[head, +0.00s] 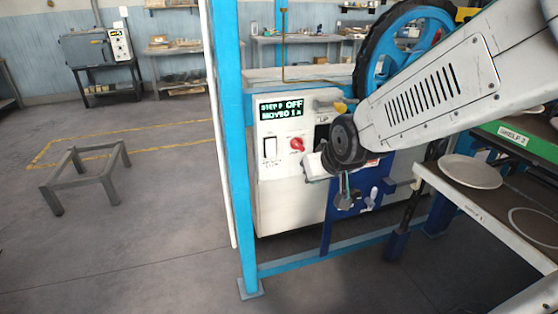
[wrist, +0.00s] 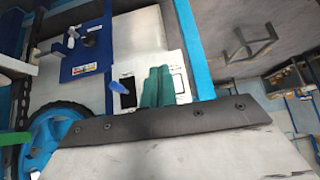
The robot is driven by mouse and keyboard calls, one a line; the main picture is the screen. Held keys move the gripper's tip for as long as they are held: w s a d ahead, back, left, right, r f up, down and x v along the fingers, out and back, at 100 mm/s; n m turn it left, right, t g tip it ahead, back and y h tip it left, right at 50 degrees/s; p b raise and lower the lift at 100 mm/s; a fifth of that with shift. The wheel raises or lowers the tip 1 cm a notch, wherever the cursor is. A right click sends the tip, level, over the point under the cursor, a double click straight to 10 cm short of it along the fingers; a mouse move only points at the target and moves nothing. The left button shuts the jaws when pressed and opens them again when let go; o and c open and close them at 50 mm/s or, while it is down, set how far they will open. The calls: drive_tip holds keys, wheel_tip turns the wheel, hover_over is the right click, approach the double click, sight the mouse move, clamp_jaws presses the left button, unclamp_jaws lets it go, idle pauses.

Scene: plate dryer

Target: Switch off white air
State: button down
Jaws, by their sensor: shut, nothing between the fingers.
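The white machine panel (head: 280,190) is in the middle of the head view. I cannot tell which control is the white air. My gripper (wrist: 158,70) shows teal fingers, shut and empty, in front of the white panel. In the head view my wrist partly covers the panel.
A blue post (head: 232,150) stands left of the panel. A table (head: 470,208) with a round plate (head: 471,171) is at the right. A large blue wheel (head: 405,45) is above. The floor at the left is open around a low metal frame (head: 85,175).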

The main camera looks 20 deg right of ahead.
sight(277, 156)
drive_tip(key=w+f+t, duration=0.8)
drive_tip(key=w, duration=0.4)
drive_tip(key=shift+w+a+f, duration=0.25)
drive_tip(key=shift+w+a, duration=0.05)
drive_tip(key=shift+w, duration=0.05)
drive_tip(key=x, duration=1.4)
drive_tip(key=shift+d+r, duration=0.15)
drive_tip(key=shift+r, duration=0.1)
